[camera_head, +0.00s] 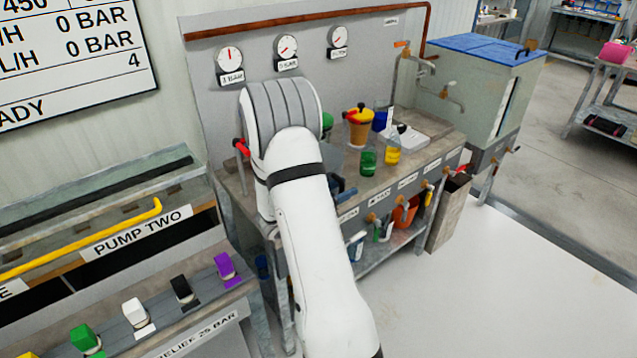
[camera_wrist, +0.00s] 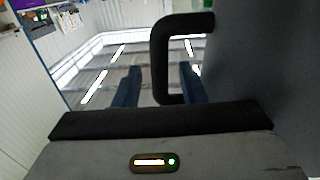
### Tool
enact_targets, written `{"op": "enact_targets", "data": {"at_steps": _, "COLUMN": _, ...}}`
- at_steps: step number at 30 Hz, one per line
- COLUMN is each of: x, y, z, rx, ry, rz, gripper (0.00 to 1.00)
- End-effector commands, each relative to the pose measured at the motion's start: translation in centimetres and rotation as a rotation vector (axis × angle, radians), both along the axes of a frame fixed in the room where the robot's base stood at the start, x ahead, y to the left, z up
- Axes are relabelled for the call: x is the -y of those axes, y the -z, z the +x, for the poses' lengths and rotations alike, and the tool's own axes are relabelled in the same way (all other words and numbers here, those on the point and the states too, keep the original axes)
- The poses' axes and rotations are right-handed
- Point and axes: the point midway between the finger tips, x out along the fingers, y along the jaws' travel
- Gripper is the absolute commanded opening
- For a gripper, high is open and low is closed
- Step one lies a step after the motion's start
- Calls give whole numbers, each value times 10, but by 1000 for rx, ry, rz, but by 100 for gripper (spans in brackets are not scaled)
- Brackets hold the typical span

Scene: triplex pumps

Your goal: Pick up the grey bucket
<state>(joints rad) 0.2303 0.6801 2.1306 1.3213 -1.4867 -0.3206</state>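A large plain grey surface (camera_wrist: 265,60) with a dark loop handle (camera_wrist: 158,60) fills the right of the wrist view; it looks like the side of the grey bucket. My gripper (camera_wrist: 160,84) is open, its two blue fingers apart. The upright bar of the handle shows between them, with a gap on each side. I cannot tell how deep the handle sits between the fingers. In the head view my white arm hides most of this spot. A grey piece, likely the bucket (camera_head: 337,158), shows just right of my arm on the bench.
The bench holds a yellow-brown container (camera_head: 359,131), a green cup (camera_head: 368,163), a yellow bottle (camera_head: 393,150) and a white tray (camera_head: 408,134). Gauges and a copper pipe (camera_head: 310,20) are on the panel behind. A red-handled valve (camera_head: 242,147) is left of my arm.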

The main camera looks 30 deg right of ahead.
Motion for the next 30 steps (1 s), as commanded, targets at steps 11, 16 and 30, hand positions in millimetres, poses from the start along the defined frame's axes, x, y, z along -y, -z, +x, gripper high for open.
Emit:
{"op": "enact_targets", "data": {"at_steps": 11, "x": -1, "y": 0, "z": 0, "rx": 0, "ry": -1, "rz": 0, "gripper": 14}}
{"op": "enact_targets", "data": {"at_steps": 16, "x": -1, "y": 0, "z": 0, "rx": 0, "ry": -1, "rz": 0, "gripper": 0}}
{"op": "enact_targets", "data": {"at_steps": 30, "x": -2, "y": -1, "z": 1, "rx": 2, "ry": -2, "rz": -1, "gripper": 0}}
